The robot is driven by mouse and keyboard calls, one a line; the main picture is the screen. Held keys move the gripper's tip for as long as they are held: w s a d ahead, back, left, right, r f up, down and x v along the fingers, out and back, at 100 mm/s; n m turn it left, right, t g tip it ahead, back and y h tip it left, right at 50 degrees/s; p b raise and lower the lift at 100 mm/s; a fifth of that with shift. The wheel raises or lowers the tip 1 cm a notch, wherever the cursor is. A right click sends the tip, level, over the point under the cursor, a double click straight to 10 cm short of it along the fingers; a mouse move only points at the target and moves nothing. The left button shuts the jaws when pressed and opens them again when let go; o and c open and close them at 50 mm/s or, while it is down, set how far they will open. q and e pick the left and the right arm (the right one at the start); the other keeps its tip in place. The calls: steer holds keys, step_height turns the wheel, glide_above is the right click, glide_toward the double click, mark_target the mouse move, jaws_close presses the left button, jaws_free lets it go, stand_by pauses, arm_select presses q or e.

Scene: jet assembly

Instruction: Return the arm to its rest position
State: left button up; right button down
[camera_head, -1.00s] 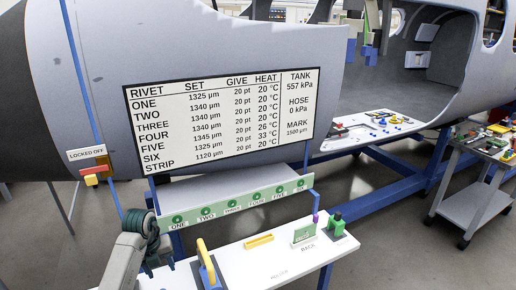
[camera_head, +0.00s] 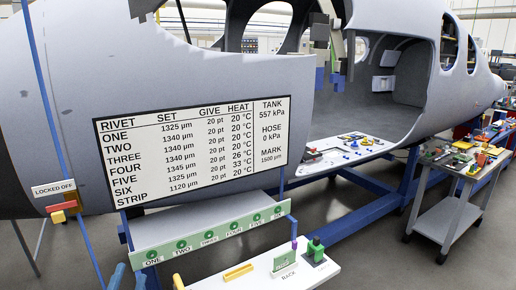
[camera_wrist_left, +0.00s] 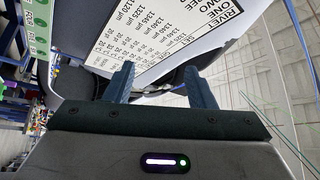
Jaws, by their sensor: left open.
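My left gripper (camera_wrist_left: 160,82) shows in the left wrist view with its two blue-grey fingers spread apart and nothing between them. Past the fingers, the white rivet data board (camera_wrist_left: 165,30) appears tilted. In the head view, two blue fingertips of my left gripper (camera_head: 128,279) stick up at the bottom edge, in front of the left end of the green numbered strip (camera_head: 208,236). The rest of that gripper and its arm are cut off below the frame. My right gripper is not in view.
The rivet data board (camera_head: 195,150) is on the grey fuselage panel (camera_head: 220,85). A white bench (camera_head: 240,284) carries a yellow bar (camera_head: 238,272), a green rack block (camera_head: 284,262) and a green-black part (camera_head: 316,249). A tool cart (camera_head: 447,213) stands right. A red-yellow lockout (camera_head: 62,209) is left.

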arm_select(q)
steer(key=s+a+f+n+g+y, duration=0.5)
steer(key=s+f+n+g, duration=0.45)
steer(key=s+f, duration=0.2)
steer(key=s+d+f+n+g+h, duration=0.1)
steer(key=s+d+f+g+h, duration=0.3)
steer(key=s, duration=0.4)
steer(key=s+d+f+g+h, duration=0.1)
steer(key=s+d+f+g, duration=0.2)
steer(key=s+f+g, duration=0.35)
step_height(320, 180, down, 36)
steer(key=s+a+b, duration=0.2)
steer(key=a+b, duration=0.1)
steer(key=b, duration=0.2)
steer(key=s+f+b, duration=0.4)
steer(key=s+f, duration=1.4)
steer(key=f, duration=0.3)
steer(key=shift+a+n+g, duration=0.3)
steer(key=shift+a+n, duration=0.05)
